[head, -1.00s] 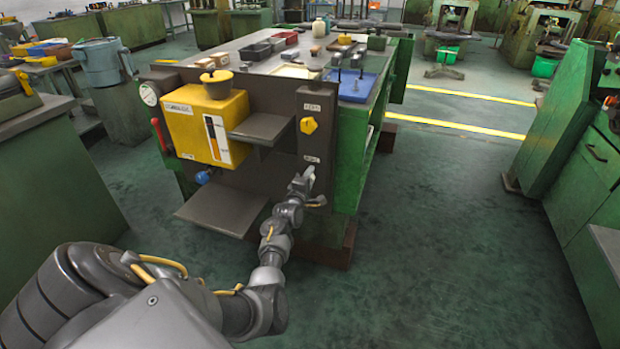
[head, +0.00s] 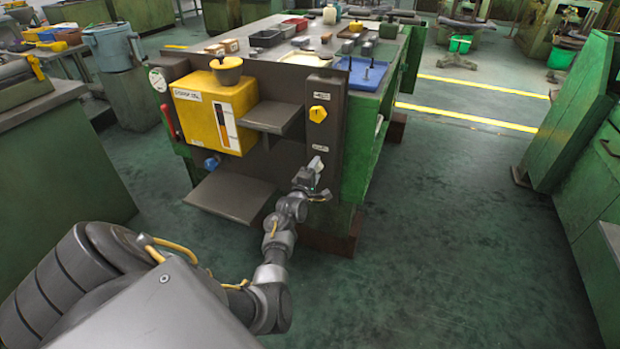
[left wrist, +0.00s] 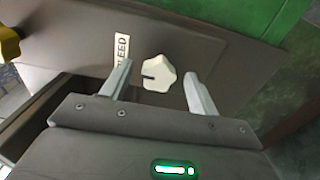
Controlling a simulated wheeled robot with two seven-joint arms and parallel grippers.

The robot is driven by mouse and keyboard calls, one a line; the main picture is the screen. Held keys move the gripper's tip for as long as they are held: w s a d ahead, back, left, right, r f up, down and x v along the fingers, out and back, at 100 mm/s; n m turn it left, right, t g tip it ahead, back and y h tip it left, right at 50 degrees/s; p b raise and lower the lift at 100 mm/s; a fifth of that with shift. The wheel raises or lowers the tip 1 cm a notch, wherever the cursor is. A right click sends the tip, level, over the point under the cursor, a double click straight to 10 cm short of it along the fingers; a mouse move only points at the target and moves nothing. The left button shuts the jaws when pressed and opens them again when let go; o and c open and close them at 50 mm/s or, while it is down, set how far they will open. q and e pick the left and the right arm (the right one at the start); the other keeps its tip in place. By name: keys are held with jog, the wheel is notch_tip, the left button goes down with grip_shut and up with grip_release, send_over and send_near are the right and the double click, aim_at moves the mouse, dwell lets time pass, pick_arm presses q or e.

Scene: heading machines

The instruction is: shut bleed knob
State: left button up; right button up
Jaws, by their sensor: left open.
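The bleed knob (left wrist: 159,74) is a white lobed knob with a dark slot, on a dark panel beside a "BLEED" label (left wrist: 121,50). In the left wrist view my left gripper (left wrist: 157,69) is open, with one finger on each side of the knob and a gap to both. I cannot tell how deep the fingers reach around it. In the head view my left gripper (head: 309,176) is at the lower part of the panel, under a small label, and partly hides the pale knob (head: 317,163). My right gripper is not in view.
A yellow knob (head: 318,114) sits higher on the same panel. Left of it are a dark shelf (head: 272,117), a yellow box (head: 216,112) and a lower tray (head: 229,196). A green bench side (head: 361,150) is to the right. The floor on the right is clear.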

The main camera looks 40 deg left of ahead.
pick_arm(q)
jog(key=v, duration=0.8)
jog(key=shift+s+p, duration=0.15)
jog(key=shift+p, duration=0.25)
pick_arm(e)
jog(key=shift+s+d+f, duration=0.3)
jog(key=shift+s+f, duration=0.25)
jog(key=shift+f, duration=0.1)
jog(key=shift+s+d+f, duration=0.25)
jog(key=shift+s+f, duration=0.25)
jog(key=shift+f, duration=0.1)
